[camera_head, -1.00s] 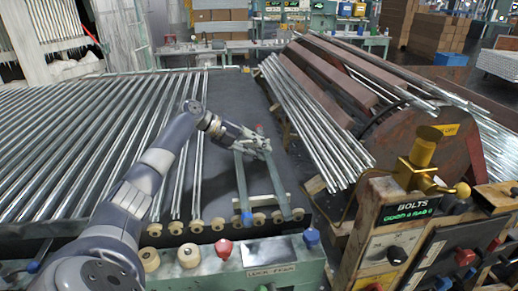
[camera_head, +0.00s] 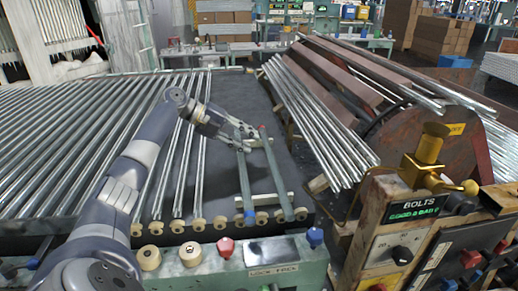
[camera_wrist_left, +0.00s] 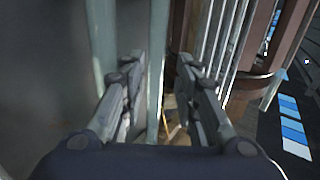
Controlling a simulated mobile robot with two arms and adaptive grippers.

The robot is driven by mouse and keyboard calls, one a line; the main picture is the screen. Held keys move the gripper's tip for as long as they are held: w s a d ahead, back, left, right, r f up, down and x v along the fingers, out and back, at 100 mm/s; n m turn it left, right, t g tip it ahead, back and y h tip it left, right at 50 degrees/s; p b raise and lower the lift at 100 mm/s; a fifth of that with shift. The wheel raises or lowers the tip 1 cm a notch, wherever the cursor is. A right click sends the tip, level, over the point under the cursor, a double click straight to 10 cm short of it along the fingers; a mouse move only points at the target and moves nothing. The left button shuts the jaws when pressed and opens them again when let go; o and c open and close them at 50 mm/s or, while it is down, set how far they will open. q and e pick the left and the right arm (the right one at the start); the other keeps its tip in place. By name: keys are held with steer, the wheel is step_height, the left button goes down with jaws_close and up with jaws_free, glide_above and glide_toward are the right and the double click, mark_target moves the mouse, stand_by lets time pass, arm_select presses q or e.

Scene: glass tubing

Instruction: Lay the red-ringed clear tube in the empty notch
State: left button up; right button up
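The red-ringed tube (camera_head: 274,175) is pale grey-green, with its red ring (camera_head: 262,127) at the far end. It lies on the dark table, its near end at the right end of the pale front rest (camera_head: 270,201). A similar tube with a blue ring (camera_head: 244,180) lies to its left. My left gripper (camera_head: 258,141) is at the far part of the red-ringed tube. In the left wrist view the open gripper (camera_wrist_left: 160,62) has one tube (camera_wrist_left: 157,75) between its fingers, with gaps beside it. The other tube (camera_wrist_left: 103,45) is left of the fingers. The empty notch is not clear.
Long metal rods (camera_head: 90,135) cover the left of the table. Cream rollers (camera_head: 220,222) line its front edge, above a green control panel (camera_head: 270,266). A bundle of steel tubes (camera_head: 318,125) and a rusty drum (camera_head: 440,150) stand at right. Dark tabletop is bare beyond the tubes.

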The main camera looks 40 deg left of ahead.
arm_select(q)
steer(key=v, duration=0.6)
steer(key=shift+b, duration=0.45)
